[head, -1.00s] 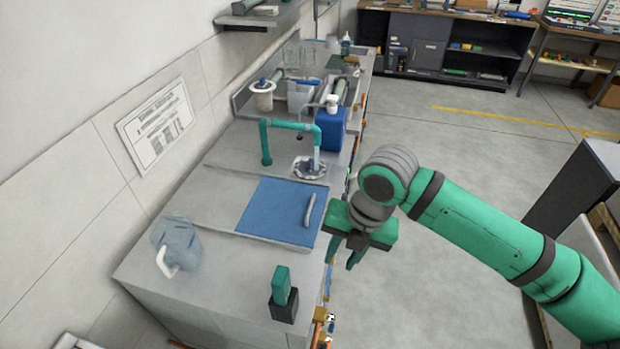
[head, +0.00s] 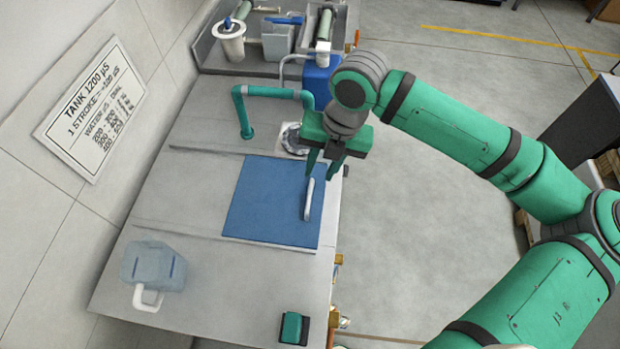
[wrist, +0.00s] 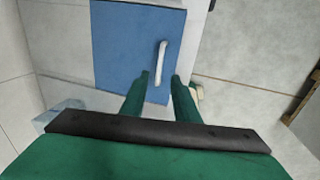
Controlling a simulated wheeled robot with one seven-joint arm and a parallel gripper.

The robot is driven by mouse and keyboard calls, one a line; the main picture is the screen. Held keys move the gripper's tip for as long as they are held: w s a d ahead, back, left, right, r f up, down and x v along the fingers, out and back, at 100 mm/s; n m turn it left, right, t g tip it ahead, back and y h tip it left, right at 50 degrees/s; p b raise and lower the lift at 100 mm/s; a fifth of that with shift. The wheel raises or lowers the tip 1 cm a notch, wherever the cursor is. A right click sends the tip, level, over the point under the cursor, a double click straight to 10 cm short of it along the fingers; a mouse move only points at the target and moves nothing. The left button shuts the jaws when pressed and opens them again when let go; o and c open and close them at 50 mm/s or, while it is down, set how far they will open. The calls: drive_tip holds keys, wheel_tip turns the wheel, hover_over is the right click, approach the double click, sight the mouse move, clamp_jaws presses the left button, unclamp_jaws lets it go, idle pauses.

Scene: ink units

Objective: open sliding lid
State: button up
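The sliding lid (head: 262,205) is a flat blue panel set between two rails on the grey bench top. A white bar handle (head: 309,199) stands near its right edge. In the wrist view the blue lid (wrist: 125,45) and its handle (wrist: 161,58) lie beyond the fingers. My gripper (head: 322,172) is over the lid's upper right corner in the head view, close to the handle's upper end.
A green pipe (head: 245,110) and a blue container (head: 322,80) stand beyond the lid. A translucent jug (head: 153,270) stands at the lower left, and a small green-topped block (head: 293,327) at the near edge. Open floor (head: 420,230) lies right of the bench.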

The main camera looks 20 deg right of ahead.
sight(310, 193)
drive_tip(key=f, duration=0.3)
drive_tip(key=a+f, duration=0.1)
drive_tip(key=f, duration=0.5)
drive_tip(key=shift+w+a+f, duration=0.15)
drive_tip(key=shift+w+a, duration=0.2)
drive_tip(key=shift+w, duration=0.05)
drive_tip(key=shift+s, duration=0.15)
clamp_jaws()
